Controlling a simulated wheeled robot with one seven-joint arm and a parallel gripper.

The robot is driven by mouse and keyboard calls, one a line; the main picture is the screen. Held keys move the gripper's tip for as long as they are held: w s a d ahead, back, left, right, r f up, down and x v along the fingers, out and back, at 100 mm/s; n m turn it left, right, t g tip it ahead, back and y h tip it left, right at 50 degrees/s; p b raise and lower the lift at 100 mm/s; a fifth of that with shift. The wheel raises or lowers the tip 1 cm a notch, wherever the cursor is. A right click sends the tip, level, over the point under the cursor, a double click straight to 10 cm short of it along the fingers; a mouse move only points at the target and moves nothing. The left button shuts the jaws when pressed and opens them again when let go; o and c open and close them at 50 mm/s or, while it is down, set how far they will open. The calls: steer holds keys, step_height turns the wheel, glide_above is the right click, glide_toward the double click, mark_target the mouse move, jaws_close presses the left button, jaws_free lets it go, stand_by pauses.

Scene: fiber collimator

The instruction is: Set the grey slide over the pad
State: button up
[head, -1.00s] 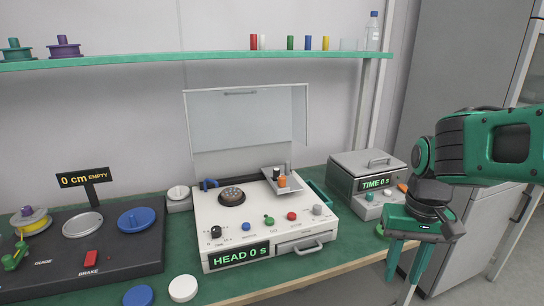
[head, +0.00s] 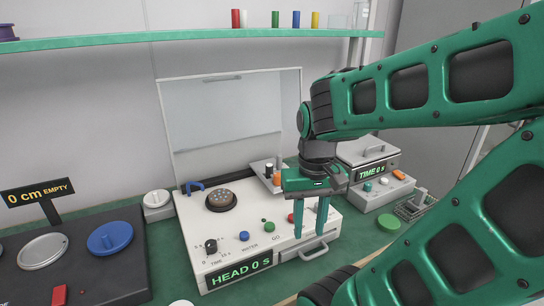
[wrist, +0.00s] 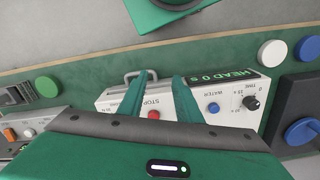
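The white machine (head: 215,235) stands on the bench with its clear lid raised. A round dark pad (head: 222,196) with pale spots sits on its top, left of centre. A tilted grey plate (head: 258,165), which looks like the slide, is at the back right, beside the pad and not over it. It carries a black knob and an orange knob (head: 277,178), and my gripper partly hides it. My gripper (head: 310,235) points down over the machine's front right part, fingers apart and empty. In the wrist view its fingers (wrist: 163,78) are open near the red STOP button (wrist: 153,115).
The black time knob (head: 211,246), blue water button (head: 244,236) and drawer handle (head: 314,252) are near the front. A grey box with a time display (head: 370,173) stands to the right. The dark reel base (head: 80,250) is to the left. A shelf (head: 200,35) runs above.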

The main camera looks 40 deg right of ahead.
steer(key=shift+o, duration=0.6)
steer(key=m+t+h, duration=0.2)
steer(key=m+h, duration=0.2)
steer(key=m, duration=0.2)
glide_toward(279, 155)
steer(key=x, duration=1)
steer(key=shift+d+f, duration=0.15)
steer(key=shift+t, duration=0.3)
